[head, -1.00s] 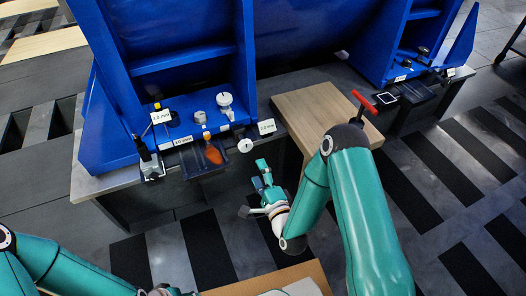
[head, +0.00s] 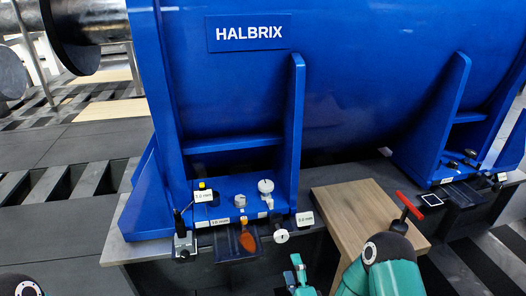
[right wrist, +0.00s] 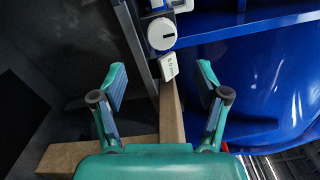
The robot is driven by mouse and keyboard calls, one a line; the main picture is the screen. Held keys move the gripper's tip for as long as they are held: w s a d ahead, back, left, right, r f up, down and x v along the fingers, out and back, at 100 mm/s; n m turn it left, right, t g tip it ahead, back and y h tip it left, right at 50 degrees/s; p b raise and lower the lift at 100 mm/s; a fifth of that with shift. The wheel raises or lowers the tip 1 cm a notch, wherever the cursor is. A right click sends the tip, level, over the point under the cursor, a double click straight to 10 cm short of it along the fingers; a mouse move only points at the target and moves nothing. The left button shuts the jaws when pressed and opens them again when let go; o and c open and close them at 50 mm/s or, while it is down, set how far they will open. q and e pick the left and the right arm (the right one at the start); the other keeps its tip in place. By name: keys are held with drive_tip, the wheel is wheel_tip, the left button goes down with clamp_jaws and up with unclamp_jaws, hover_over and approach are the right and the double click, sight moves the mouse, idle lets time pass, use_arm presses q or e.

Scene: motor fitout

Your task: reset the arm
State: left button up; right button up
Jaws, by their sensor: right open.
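My right gripper (head: 298,272) shows at the bottom of the head view, below the front edge of the grey bench, left of my teal right arm. In the right wrist view its two fingers (right wrist: 162,76) are spread wide with nothing held between them. Beyond the fingers are a white round dial (right wrist: 163,33) and a white tag (right wrist: 168,67). The dial also shows in the head view (head: 281,236), above the gripper. My left gripper is out of the frame.
A blue motor housing marked HALBRIX (head: 248,33) stands on the bench. A wooden block (head: 352,208) lies right of the gripper, with a red-handled tool (head: 408,208) near its right edge. An orange item (head: 247,240) sits in a dark tray. A black-framed card (head: 431,200) lies at right.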

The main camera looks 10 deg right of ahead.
drive_tip(key=s+a+f+n+g+y+p, duration=0.1)
drive_tip(key=s+a+f+n+g, duration=0.1)
drive_tip(key=s+f+n+g, duration=0.35)
drive_tip(key=s+a+f+n+g+y+p, duration=0.1)
drive_tip(key=s+a+f+n+g, duration=0.1)
drive_tip(key=s+n+g, duration=0.7)
drive_tip(key=s+a+f+n+g+y+p, duration=0.1)
drive_tip(key=s+a+f+n+g, duration=0.2)
drive_tip(key=s, duration=0.7)
wheel_tip(320, 180, up, 37)
drive_tip(key=d+p, duration=0.1)
drive_tip(key=p, duration=3.7)
drive_tip(key=shift+w+d+r, duration=0.15)
drive_tip(key=shift+w+d, duration=0.1)
drive_tip(key=shift+w, duration=0.1)
